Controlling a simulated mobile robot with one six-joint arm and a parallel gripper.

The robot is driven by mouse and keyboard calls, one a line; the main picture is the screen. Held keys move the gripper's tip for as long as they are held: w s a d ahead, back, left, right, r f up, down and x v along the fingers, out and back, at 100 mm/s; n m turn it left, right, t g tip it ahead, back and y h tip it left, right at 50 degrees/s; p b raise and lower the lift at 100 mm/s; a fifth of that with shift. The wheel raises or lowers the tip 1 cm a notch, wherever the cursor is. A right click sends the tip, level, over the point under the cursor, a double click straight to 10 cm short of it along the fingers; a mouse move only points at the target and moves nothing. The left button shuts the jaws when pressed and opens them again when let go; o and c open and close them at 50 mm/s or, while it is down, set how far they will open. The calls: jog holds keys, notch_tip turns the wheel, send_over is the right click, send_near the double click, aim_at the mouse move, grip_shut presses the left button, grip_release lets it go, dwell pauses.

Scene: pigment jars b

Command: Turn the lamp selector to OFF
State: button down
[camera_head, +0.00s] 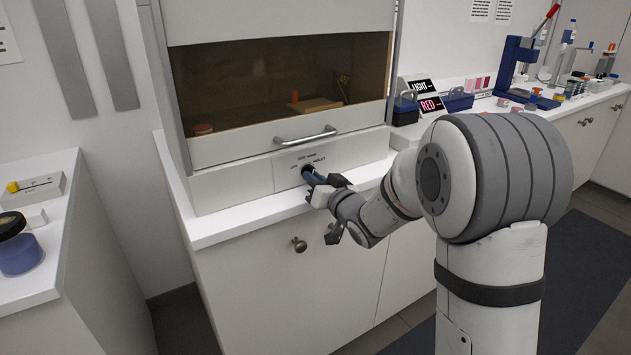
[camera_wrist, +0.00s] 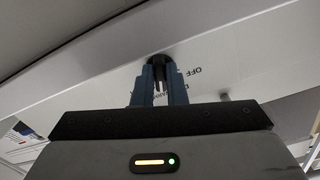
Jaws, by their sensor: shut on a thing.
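The lamp selector is a small black knob (camera_wrist: 160,62) on the white front panel (camera_head: 353,157) of the cabinet, below the sash handle. Printed labels surround it; in the wrist view "OFF" reads beside it, upside down and tilted. In the head view "VIOLET" seems to stand at its right, and other labels are too small to read surely. My gripper (camera_wrist: 160,78) reaches the panel from the front, its blue fingers shut on the knob. It also shows in the head view (camera_head: 310,175). The fingers hide part of the knob, and I cannot tell which label it points to.
The cabinet has a glass sash with a metal handle (camera_head: 305,136) just above the knob. A white counter ledge (camera_head: 240,222) runs below the panel. Signs reading "LIGHT" (camera_head: 421,86) and "RED" (camera_head: 430,104) stand to the right. A side counter (camera_head: 35,255) stands at the left.

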jog(key=n+b, duration=0.1)
jog(key=b, duration=0.1)
jog(key=n+b, duration=0.1)
jog(key=shift+d+f+n+b, duration=0.1)
jog(key=shift+f+n+b, duration=0.2)
jog(key=shift+b, duration=0.05)
jog(key=n+b, duration=0.4)
jog(key=b, duration=0.1)
jog(key=shift+n, duration=0.3)
jog(key=n+b, duration=0.4)
jog(key=shift+w+d+r, duration=0.1)
jog(key=shift+r+n+b, duration=0.15)
jog(key=shift+n+b, duration=0.7)
jog(key=shift+n, duration=0.2)
jog(key=shift+r+n+b, duration=0.1)
jog(key=shift+n+b, duration=0.7)
jog(key=shift+n, duration=0.25)
jog(key=c, duration=1.5)
grip_release()
jog(key=shift+o, duration=0.2)
